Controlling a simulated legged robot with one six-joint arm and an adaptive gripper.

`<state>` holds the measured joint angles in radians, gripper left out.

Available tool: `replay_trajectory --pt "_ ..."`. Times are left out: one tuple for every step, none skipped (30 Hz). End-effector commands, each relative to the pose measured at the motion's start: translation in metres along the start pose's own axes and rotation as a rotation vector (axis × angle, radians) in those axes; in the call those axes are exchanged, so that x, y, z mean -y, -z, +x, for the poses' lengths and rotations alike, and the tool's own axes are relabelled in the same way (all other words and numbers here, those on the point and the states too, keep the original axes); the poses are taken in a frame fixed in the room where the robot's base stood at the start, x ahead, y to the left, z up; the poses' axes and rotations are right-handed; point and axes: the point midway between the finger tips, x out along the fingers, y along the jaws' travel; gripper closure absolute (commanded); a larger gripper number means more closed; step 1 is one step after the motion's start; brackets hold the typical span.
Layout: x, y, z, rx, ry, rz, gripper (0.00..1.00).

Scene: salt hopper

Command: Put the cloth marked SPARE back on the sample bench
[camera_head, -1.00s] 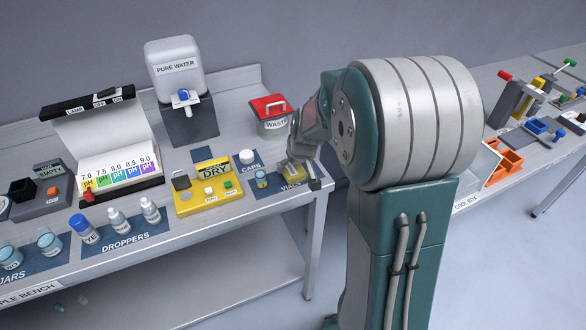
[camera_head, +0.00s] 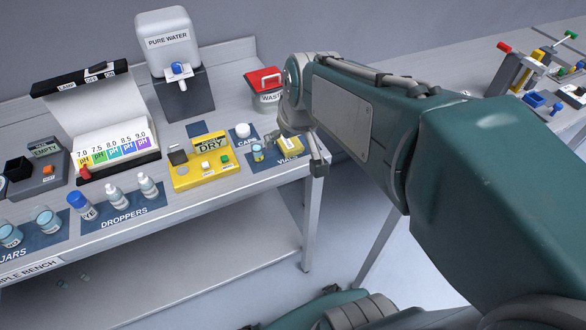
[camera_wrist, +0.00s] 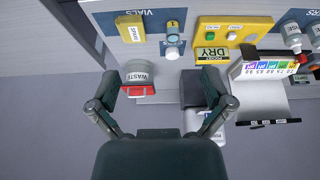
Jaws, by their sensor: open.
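The yellow cloth (camera_head: 292,144) lies on the sample bench (camera_head: 225,50), at the blue VIALS mat near the bench's right end. In the wrist view the cloth (camera_wrist: 139,29) shows its SPARE label. My gripper (camera_wrist: 170,79) is open, with its two fingers spread and nothing between their tips. In the wrist view the cloth is beyond the fingertips, apart from them. In the head view my gripper is over the right end of the bench, beside the cloth, and partly hidden by my arm.
A vial (camera_head: 258,153) stands just left of the cloth. A white cap (camera_head: 243,130), a red-lidded WASTE bin (camera_head: 266,90) and the yellow DRY device (camera_head: 205,171) are close by. In the wrist view the bin (camera_wrist: 138,78) is near the left finger. Floor is open right of the bench.

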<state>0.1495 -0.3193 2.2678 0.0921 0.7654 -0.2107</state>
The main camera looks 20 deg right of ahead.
Motion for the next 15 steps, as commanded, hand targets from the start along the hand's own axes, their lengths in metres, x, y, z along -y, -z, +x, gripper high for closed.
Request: replay_trajectory --pt "0.009 -0.013 -0.013 -0.014 0.001 -0.006 0.00" --pt "0.013 -0.020 -0.019 -0.019 0.001 -0.005 0.00" --pt "0.019 -0.031 -0.027 -0.024 0.001 -0.005 0.00" --pt "0.022 -0.039 -0.032 -0.028 0.001 -0.005 0.00" --pt "0.026 -0.047 -0.036 -0.032 0.001 -0.004 0.00" --pt "0.029 -0.057 -0.042 -0.039 0.001 -0.003 0.00" --pt "0.032 -0.065 -0.046 -0.042 0.000 -0.002 0.00" --pt "0.034 -0.071 -0.049 -0.045 0.000 -0.002 0.00" --pt "0.036 -0.080 -0.052 -0.050 0.000 0.001 0.00" --pt "0.038 -0.085 -0.054 -0.053 0.000 0.002 0.00" --pt "0.039 -0.090 -0.055 -0.054 0.000 0.003 0.00" --pt "0.040 -0.094 -0.057 -0.056 0.000 0.005 0.00" --pt "0.040 -0.097 -0.057 -0.057 -0.001 0.005 0.00" --pt "0.041 -0.099 -0.058 -0.058 -0.001 0.006 0.00" --pt "0.041 -0.101 -0.058 -0.058 -0.002 0.008 0.00"
